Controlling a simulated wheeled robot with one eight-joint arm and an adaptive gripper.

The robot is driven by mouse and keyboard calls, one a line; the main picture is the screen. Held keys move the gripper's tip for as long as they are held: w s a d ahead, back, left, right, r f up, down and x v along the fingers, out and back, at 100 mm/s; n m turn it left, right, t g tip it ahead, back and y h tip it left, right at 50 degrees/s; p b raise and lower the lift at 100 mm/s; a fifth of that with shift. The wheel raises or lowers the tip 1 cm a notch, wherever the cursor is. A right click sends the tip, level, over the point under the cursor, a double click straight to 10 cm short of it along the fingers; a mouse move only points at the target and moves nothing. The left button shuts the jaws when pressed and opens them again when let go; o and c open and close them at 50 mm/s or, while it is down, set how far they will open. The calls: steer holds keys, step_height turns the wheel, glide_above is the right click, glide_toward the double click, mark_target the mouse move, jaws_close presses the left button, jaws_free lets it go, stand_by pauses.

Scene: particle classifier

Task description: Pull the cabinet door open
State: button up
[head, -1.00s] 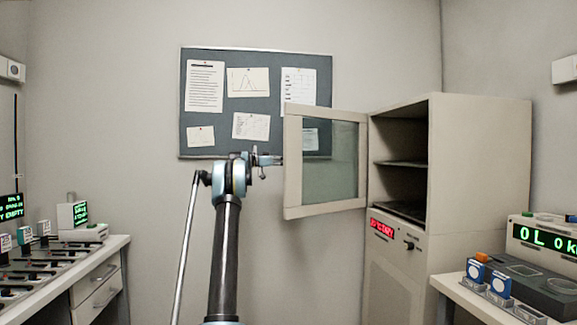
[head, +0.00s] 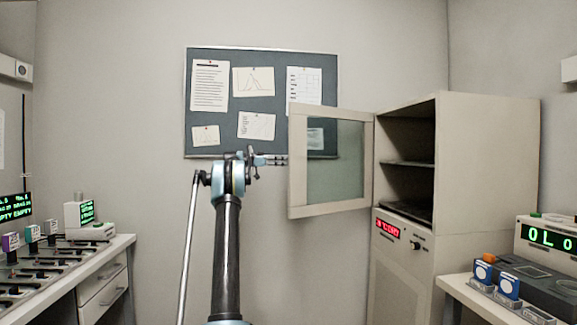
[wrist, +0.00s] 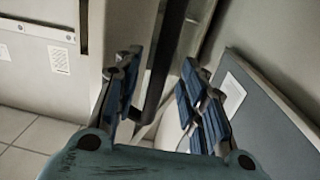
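The cabinet (head: 485,170) stands at the right in the head view. Its glass-paned door (head: 298,165) is swung wide open to the left, showing the dark shelves inside. My gripper (head: 268,160) is at the left, free edge of the door, at mid height. In the wrist view my gripper (wrist: 160,100) has its blue-padded fingers spread apart, with nothing clamped between them. A dark upright strip and a pale frame show beyond the fingers; I cannot tell for sure which part of the door they are. Whether a finger touches the door is unclear.
A pinboard (head: 215,120) with papers hangs on the wall behind the gripper. A bench (head: 105,262) with drawers and devices is at the left. Another bench (head: 455,287) with a display unit is at the right, before the cabinet. Floor between them looks clear.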

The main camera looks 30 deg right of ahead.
steer(key=v, duration=0.7)
steer(key=shift+w+a, duration=0.15)
steer(key=shift+a, duration=0.2)
steer(key=shift+a, duration=0.1)
steer(key=s+a+f+n+t+y, duration=0.2)
steer(key=s+a+f+n, duration=0.2)
steer(key=s+a, duration=0.45)
steer(key=s+a+f+n+t+y, duration=0.3)
steer(key=s+a+f+n, duration=0.2)
steer(key=s+a, duration=0.3)
steer(key=s+a+f+n+t+y, duration=0.2)
steer(key=s+a+f+n, duration=0.2)
steer(key=s+a, duration=0.45)
steer(key=s+a+f+n+t+y, duration=0.1)
steer(key=s+a+f+n+y, duration=0.2)
steer(key=s+a+f, duration=0.4)
steer(key=s+a+f+n+t+y, duration=0.1)
steer(key=s+a+f+n+y, duration=0.2)
steer(key=s+a+f, duration=0.5)
steer(key=s+a+f+n+t+y, duration=0.1)
steer(key=s+a+f+n+y, duration=0.2)
steer(key=s+a+f, duration=0.4)
steer(key=s+f+n, duration=0.1)
steer(key=s+f, duration=0.8)
steer(key=f, duration=0.2)
steer(key=shift+a+n, duration=0.2)
steer(key=shift+n, duration=0.1)
steer(key=shift+c, duration=0.6)
